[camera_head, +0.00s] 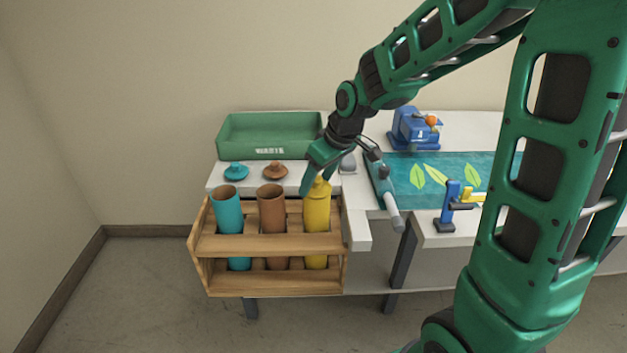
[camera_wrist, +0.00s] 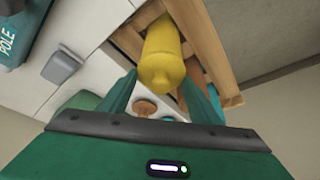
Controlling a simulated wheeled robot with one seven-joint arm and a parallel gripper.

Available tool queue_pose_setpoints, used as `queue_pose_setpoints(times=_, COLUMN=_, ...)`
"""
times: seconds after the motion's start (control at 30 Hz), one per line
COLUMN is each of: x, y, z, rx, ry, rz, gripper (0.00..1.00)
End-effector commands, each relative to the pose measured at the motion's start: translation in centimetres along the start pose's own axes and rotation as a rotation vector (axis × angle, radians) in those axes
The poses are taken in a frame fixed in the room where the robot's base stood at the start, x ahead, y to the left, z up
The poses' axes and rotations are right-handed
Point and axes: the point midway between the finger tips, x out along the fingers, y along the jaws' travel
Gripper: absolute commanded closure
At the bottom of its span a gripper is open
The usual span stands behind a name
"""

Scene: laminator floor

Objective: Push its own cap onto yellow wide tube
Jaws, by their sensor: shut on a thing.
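The yellow wide tube (camera_head: 316,217) stands upright in the right-hand slot of the wooden rack. Its yellow cap (camera_head: 320,185) is at the tube's top, under my gripper (camera_head: 313,183). In the wrist view the cap (camera_wrist: 161,72) lines up with the tube (camera_wrist: 163,38), knob toward me. I cannot tell whether it is fully seated. In that view my gripper (camera_wrist: 162,95) has one finger on each side of the cap's knob end, and it is shut on the cap. The fingers partly hide the cap in the head view.
The wooden rack (camera_head: 268,244) also holds an open teal tube (camera_head: 228,215) and an open brown tube (camera_head: 272,210). A teal cap (camera_head: 235,171) and a brown cap (camera_head: 275,170) lie on the white table behind. A green waste tray (camera_head: 270,138) stands at the back.

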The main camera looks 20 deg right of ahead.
Motion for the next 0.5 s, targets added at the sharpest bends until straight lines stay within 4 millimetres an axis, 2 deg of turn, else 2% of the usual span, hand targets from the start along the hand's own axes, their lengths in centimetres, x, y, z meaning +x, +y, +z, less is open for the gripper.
queue_pose_setpoints(times=0.37, x=0.08, y=0.00, z=0.01, rx=0.000, ry=0.000, rz=0.000, gripper=0.63)
queue_pose_setpoints(times=0.4, x=0.08, y=0.00, z=0.01, rx=0.000, ry=0.000, rz=0.000, gripper=0.35)
queue_pose_setpoints(times=0.47, x=0.07, y=0.00, z=0.01, rx=0.000, ry=0.000, rz=0.000, gripper=0.21)
queue_pose_setpoints(times=0.5, x=0.07, y=0.00, z=0.01, rx=0.000, ry=0.000, rz=0.000, gripper=0.21)
